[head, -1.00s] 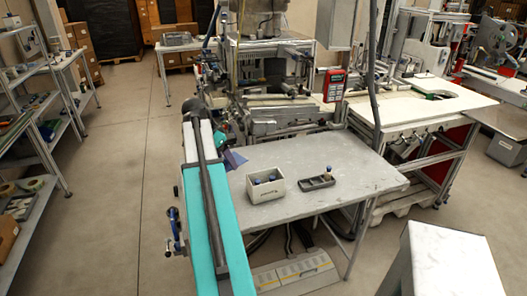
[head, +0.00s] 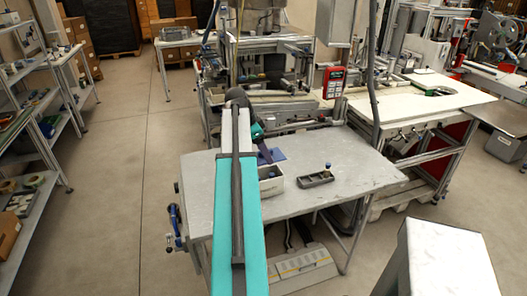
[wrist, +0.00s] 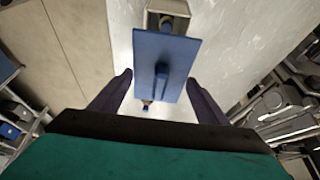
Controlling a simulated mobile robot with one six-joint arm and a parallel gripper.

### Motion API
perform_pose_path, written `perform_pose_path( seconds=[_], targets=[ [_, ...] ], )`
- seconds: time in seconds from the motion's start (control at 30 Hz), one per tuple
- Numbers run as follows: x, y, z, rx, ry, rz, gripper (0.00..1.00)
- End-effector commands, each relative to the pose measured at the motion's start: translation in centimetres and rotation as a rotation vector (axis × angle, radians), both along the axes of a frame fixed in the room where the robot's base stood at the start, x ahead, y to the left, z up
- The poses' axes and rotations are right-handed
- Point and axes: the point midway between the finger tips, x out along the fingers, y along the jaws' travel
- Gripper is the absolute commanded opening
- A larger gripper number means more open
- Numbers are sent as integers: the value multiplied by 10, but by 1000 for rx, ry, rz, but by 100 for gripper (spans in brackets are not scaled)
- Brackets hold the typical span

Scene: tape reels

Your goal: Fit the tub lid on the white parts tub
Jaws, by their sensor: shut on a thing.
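The blue tub lid (wrist: 150,55) with a raised bar handle is held between the two fingers of my gripper (wrist: 160,78). In the head view the lid (head: 272,156) is just behind the white parts tub (head: 272,187), apart from its rim. The tub stands open on the grey table, with a dark blue part inside; my arm covers its left side. In the wrist view the tub's light wall (wrist: 152,18) shows beyond the lid's far edge, and the lid hides some of it.
A dark grey compartment tray (head: 316,180) with a blue-topped part (head: 328,167) lies right of the tub on the grey table (head: 365,175). Machine frames stand behind the table. The table's right side is free. In the wrist view a small part (wrist: 147,105) peeks out below the lid.

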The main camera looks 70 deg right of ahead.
Motion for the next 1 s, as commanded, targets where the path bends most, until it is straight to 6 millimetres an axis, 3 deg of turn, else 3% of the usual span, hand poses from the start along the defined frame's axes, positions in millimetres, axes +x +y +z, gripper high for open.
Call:
perform_pose_path(
  seconds=[0.27, 1.0],
  targets=[
    [0, 0, -8, 0, 0, 1, 47],
    [1, 1, -55, 0, 0, 2, 47]
  ],
)
